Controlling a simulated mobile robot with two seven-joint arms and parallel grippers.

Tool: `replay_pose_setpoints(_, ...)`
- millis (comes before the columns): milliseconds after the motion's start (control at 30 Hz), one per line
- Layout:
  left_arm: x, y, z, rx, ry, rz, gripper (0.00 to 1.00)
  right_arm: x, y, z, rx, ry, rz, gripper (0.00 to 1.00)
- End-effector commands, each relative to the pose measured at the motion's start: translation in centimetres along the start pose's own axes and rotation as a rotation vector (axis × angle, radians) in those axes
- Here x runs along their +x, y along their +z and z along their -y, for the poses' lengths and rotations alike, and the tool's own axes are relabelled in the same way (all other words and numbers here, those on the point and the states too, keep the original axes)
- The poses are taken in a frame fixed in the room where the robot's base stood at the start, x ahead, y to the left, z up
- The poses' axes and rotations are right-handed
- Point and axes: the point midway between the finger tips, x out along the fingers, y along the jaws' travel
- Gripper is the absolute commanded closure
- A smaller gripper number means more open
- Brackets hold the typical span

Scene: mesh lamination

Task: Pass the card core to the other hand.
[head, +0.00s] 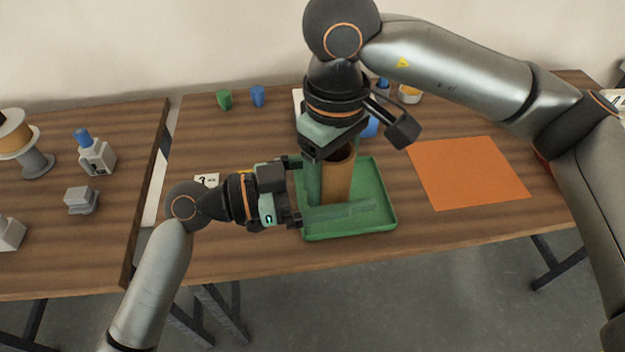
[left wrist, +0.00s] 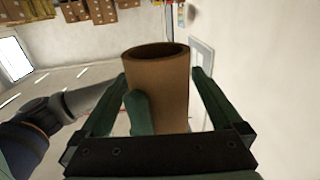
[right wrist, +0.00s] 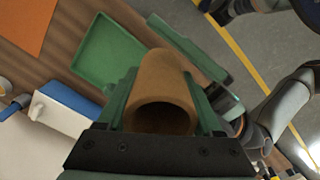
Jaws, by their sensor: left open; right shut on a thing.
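The card core is a brown hollow tube (head: 338,178), held upright above the green tray (head: 385,212) in the head view. My right gripper (head: 335,165) comes from above and is shut on the tube. In the right wrist view the tube (right wrist: 165,90) sits between its fingers, open end toward the camera. My left gripper (head: 335,190) comes in from the left, open, with its fingers on either side of the tube. In the left wrist view the tube (left wrist: 168,85) stands between the spread fingers, with gaps at both sides. One right finger (left wrist: 138,112) overlaps the tube there.
An orange sheet (head: 468,172) lies right of the tray. Green (head: 224,99) and blue (head: 258,96) cups stand at the back. A small white card (head: 206,180) lies behind my left wrist. The left table holds a spool (head: 15,135) and grey blocks (head: 81,200).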

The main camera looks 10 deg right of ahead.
Motion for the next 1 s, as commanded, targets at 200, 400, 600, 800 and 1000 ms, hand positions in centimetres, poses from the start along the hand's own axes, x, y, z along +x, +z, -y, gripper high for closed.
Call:
replay_pose_setpoints(200,1.15,-0.04,0.0,0.0,0.0,0.0,0.0,-0.01,-0.01,0.0,0.0,0.0,0.0,0.89)
replay_pose_setpoints(400,1.19,-0.02,0.0,0.0,-0.001,0.001,0.0,-0.01,-0.01,0.01,0.0,0.0,0.0,0.89)
replay_pose_setpoints(600,1.16,-0.01,-0.01,0.0,-0.001,0.001,0.18,-0.01,-0.01,0.01,0.0,0.0,0.0,0.89)
replay_pose_setpoints(800,1.15,0.0,-0.01,0.0,0.0,0.001,0.41,-0.01,-0.01,0.0,0.0,0.0,0.0,0.89)
replay_pose_setpoints(1000,1.15,0.0,-0.02,0.0,0.0,0.001,0.63,-0.02,-0.01,-0.01,0.0,0.0,-0.001,0.89)
